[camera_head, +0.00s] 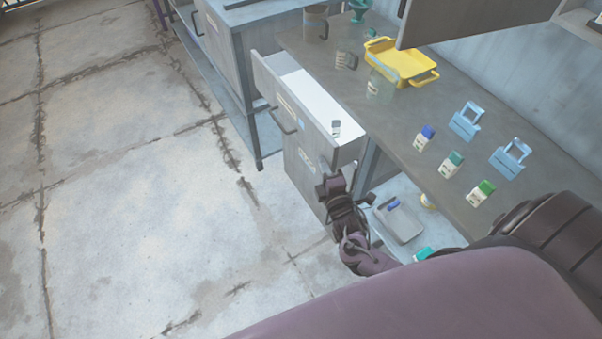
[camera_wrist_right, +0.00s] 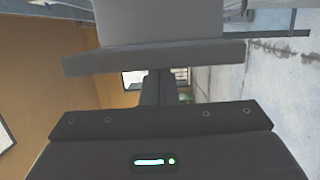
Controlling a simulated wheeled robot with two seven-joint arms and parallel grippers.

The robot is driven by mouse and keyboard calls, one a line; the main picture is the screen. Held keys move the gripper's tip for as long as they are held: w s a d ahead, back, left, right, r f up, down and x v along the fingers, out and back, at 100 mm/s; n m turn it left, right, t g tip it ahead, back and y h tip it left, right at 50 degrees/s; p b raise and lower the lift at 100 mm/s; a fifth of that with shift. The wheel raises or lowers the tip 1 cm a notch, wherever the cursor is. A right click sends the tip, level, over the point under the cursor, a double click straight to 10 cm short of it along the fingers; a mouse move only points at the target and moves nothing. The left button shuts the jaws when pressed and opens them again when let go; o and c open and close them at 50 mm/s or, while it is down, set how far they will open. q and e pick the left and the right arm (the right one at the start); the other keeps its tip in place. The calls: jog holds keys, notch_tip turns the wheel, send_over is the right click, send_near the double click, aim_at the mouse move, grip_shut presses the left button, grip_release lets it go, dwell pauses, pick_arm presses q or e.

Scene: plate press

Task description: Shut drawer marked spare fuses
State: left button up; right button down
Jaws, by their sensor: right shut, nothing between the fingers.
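The upper drawer (camera_head: 283,96) stands pulled out from the grey cabinet, with a bar handle (camera_head: 283,121) and a small label on its front. The label is too small to read, so I cannot confirm its marking. The right wrist view shows a grey surface (camera_wrist_right: 155,57) close ahead of the fingers. My left gripper is not in view.
A closed lower drawer front (camera_head: 307,157) lies beneath. The worktop (camera_head: 400,135) holds a yellow tray (camera_head: 402,62), several small capped bottles and two light-blue holders (camera_head: 465,121). A grey bin (camera_head: 400,222) sits under it. The floor at left is clear.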

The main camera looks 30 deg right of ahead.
aim_at(352, 151)
jog(key=d, duration=0.9)
jog(key=shift+w+d, duration=0.15)
jog(key=shift+w, duration=0.2)
jog(key=shift+d, duration=0.15)
jog(key=shift+d+r, duration=0.1)
